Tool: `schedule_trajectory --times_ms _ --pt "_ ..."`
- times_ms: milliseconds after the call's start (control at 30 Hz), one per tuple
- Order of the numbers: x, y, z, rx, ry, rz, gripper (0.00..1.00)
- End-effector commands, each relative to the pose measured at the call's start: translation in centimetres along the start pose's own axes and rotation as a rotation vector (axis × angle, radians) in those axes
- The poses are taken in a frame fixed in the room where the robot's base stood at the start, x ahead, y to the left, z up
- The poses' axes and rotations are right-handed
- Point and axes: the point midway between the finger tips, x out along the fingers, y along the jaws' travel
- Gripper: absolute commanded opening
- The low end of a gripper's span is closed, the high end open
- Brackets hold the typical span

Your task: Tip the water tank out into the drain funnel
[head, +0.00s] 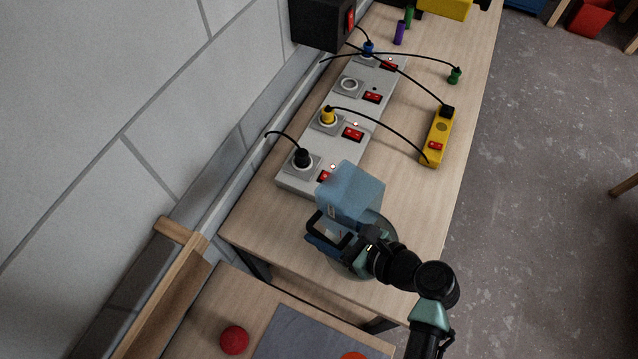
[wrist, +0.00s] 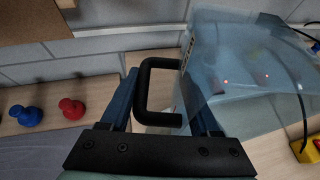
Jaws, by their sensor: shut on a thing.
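The water tank (head: 352,190) is a translucent blue box with a black handle. It is held up over the near end of the power-strip table, and its pale blue side also fills the right of the wrist view (wrist: 235,75). My gripper (head: 330,242) is at the handle; in the wrist view its two blue fingers (wrist: 160,108) are on either side of the black handle and hold it. The tank looks somewhat tilted in the wrist view.
A grey power strip (head: 350,85) with plugs, cables and red switches lies just beyond the tank. A yellow block (head: 438,137) sits to its right. A nearer table holds a red knob (head: 234,340) and a grey mat (head: 295,336). The wall is close on the left.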

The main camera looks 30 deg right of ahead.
Motion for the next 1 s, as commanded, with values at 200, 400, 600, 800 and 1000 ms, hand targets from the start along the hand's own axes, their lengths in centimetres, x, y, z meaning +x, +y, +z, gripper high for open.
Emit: schedule_trajectory --times_ms 200,400,600,800,1000 --pt "0.2 0.0 0.9 -0.005 0.092 0.003 0.0" --pt "0.8 0.0 1.7 -0.006 0.251 0.004 0.0" --pt "1.8 0.0 1.9 -0.005 0.444 0.005 0.0" --pt "2.7 -0.1 1.5 -0.005 0.671 0.003 0.0" --pt "3.2 0.0 0.9 -0.003 0.955 0.005 0.0"
